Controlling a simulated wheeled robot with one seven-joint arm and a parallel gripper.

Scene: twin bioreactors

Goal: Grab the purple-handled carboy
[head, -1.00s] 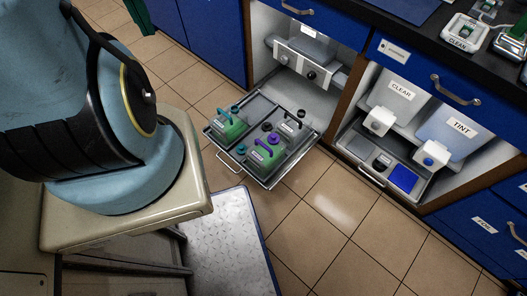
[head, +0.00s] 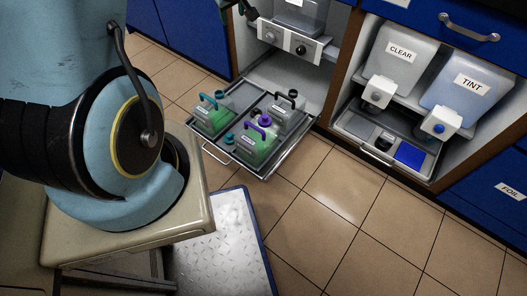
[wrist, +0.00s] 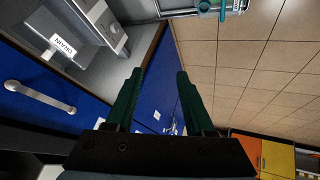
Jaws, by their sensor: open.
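The purple-handled carboy (head: 252,150) stands upright in a pulled-out metal tray (head: 285,160), at the tray's near side. It has green liquid, a white label and a purple cap beside its handle. A teal-handled carboy (head: 211,120) stands to its left and a black-handled carboy (head: 287,118) behind it to the right. My gripper (wrist: 160,75) shows in the wrist view with two green fingers apart and nothing between them. It is away from the carboys.
The tray juts from a cabinet bay below a panel with knobs (head: 290,42). To the right, a bay holds the CLEAR (head: 400,60) and TINT (head: 462,95) containers. Tiled floor (head: 340,200) is open in front. A blue-edged metal plate (head: 220,240) lies nearer me.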

